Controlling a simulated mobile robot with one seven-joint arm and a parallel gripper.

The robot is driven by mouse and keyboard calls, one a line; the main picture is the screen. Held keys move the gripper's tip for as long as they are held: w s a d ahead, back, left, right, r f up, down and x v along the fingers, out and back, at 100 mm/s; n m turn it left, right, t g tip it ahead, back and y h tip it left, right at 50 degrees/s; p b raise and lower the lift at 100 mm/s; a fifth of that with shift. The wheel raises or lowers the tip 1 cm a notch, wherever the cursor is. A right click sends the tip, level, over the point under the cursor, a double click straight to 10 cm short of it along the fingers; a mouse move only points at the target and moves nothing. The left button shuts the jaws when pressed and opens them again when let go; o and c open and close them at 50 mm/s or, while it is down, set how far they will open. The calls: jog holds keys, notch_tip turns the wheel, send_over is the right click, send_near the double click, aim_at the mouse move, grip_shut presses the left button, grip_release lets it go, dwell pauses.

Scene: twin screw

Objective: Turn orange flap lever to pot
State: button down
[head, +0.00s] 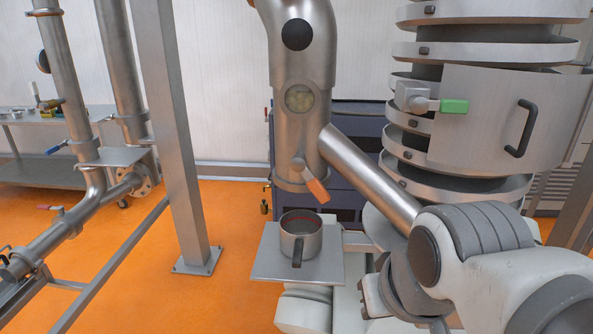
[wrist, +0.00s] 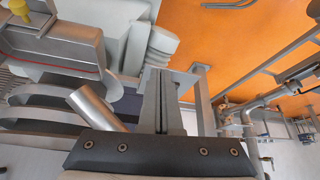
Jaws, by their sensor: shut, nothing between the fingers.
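The orange flap lever (head: 316,190) is on a metal arm low on the upright steel pipe (head: 295,150). It slants down to the right. The steel pot (head: 299,240) stands upright on a small grey shelf (head: 265,266), below the pipe's lower end. Its dark handle faces the camera. My gripper's fingers (wrist: 160,84) are together and empty in the wrist view. I cannot make out the gripper in the head view, where my arm fills the lower right. I cannot identify the orange lever or the pot in the wrist view.
A round steel machine with a green lever (head: 454,106) and a black door handle (head: 520,128) stands at the right. A grey post (head: 178,130) and more pipework stand at the left. A dark cabinet (head: 355,130) is behind. Orange floor (head: 120,250) shows between them.

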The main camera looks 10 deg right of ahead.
jog(key=shift+r, duration=0.1)
jog(key=w+d+r+y+p, duration=0.1)
jog(key=w+d+r+p, duration=0.1)
jog(key=w+r, duration=0.6)
jog(key=w+d+r+m+g+y+p, duration=0.1)
jog(key=w+d+r+y+p, duration=0.1)
jog(key=w+r, duration=0.6)
jog(key=w+d+p, duration=0.1)
jog(key=w+d, duration=0.1)
jog(key=w, duration=0.5)
jog(key=shift+r+m, duration=0.15)
jog(key=shift+m, duration=0.15)
send_near(325, 190)
notch_tip(325, 190, down, 2)
jog(key=w+d, duration=0.2)
jog(key=shift+w+a+f, duration=0.15)
jog(key=shift+a+f, duration=0.65)
jog(key=shift+a, duration=0.05)
jog(key=shift+w+a+f, duration=0.2)
jog(key=shift+a+f, duration=0.6)
